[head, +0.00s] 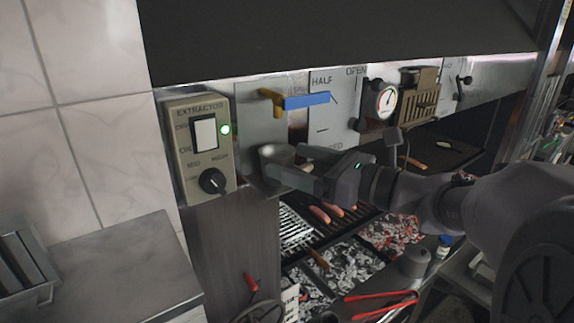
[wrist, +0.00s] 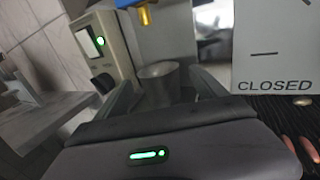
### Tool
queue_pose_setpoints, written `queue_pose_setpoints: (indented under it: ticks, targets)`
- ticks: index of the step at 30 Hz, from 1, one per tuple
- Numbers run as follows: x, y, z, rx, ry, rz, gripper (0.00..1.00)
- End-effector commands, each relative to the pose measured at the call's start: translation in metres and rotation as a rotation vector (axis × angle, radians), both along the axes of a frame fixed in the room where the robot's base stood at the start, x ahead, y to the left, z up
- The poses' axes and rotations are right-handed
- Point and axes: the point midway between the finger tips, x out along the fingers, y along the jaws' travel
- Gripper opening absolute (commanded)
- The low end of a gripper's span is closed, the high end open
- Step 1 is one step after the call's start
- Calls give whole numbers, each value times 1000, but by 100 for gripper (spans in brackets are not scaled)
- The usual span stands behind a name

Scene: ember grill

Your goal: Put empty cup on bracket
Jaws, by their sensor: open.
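A grey metal cup (head: 279,153) stands upright against a grey metal plate (head: 252,115), below the brass tap with a blue handle (head: 305,101). The plate looks like the bracket; the cup's underside and whatever bears it are hidden behind my gripper. My gripper (head: 269,166) is open, with its fingers around the cup. In the wrist view the cup (wrist: 159,82) sits between the two spread fingers, with the brass spout (wrist: 144,14) just above it. I cannot see far enough into the cup to tell whether it is empty.
An extractor switch box (head: 196,150) is left of the plate. A gauge (head: 386,100) and a lever panel (head: 335,105) are to the right. Below are the grill with sausages (head: 320,214), coals (head: 345,268) and red tongs (head: 382,304). A metal counter (head: 110,270) is at lower left.

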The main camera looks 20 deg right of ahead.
Motion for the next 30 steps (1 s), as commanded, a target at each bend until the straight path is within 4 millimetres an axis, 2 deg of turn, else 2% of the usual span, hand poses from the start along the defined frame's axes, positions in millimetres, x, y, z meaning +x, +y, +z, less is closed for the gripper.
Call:
queue_pose_setpoints:
  ticks: [6, 10, 12, 14, 17, 18, 20, 21, 24, 27, 30]
  targets:
    - [-43, -37, -2, -1, -1, -5, 81]
    - [-57, -49, -1, -1, 0, -2, 81]
    - [-62, -43, -5, -30, 6, 16, 81]
    - [-71, -15, -20, -139, 24, 77, 81]
    - [-110, 56, -74, -521, 29, 286, 81]
    - [-135, 80, -103, -734, 0, 401, 81]
    - [-180, 97, -147, -1125, -114, 608, 81]
    - [-201, 94, -168, -1370, -221, 732, 81]
    - [-222, 77, -190, -1811, -492, 930, 81]
    - [-223, 68, -191, -2007, -640, 1004, 81]
    - [-222, 65, -191, -2039, -661, 1014, 81]
